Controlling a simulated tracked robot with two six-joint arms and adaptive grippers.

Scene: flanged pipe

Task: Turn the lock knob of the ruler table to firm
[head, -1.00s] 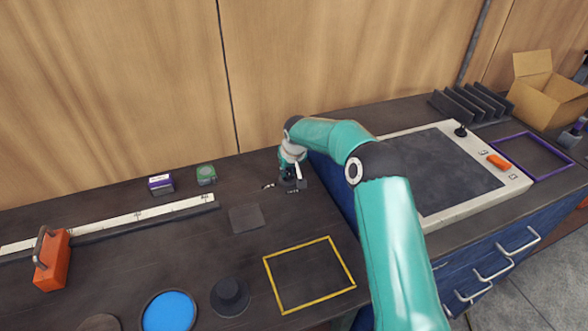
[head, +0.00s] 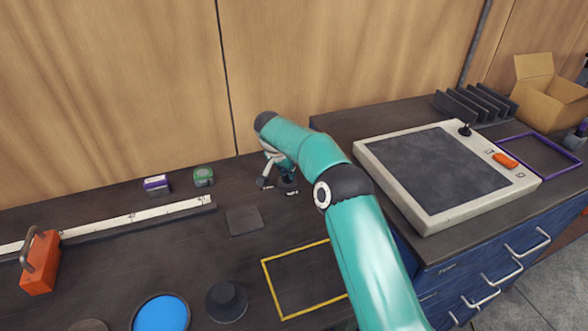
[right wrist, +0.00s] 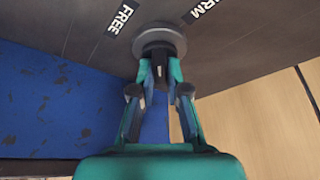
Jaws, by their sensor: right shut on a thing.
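The lock knob (right wrist: 160,40) is a round dark grey disc with a black grip on the dark bench top. In the right wrist view the labels FREE (right wrist: 122,16) and FIRM (right wrist: 201,9) lie on the bench beside it, FREE to the left and FIRM to the right. My right gripper (right wrist: 160,74) is shut on the knob's black grip. In the head view the knob (head: 288,185) shows beside the fingers of my right gripper (head: 276,183). I cannot tell which label the knob points at. My left gripper is not in view.
A long white ruler (head: 130,218) lies left, with an orange block with a handle (head: 40,265) at it. A purple box (head: 156,185) and green tape measure (head: 204,176) stand behind. A raised blue cabinet (head: 465,275) is at the right. A yellow frame (head: 290,313) lies in front.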

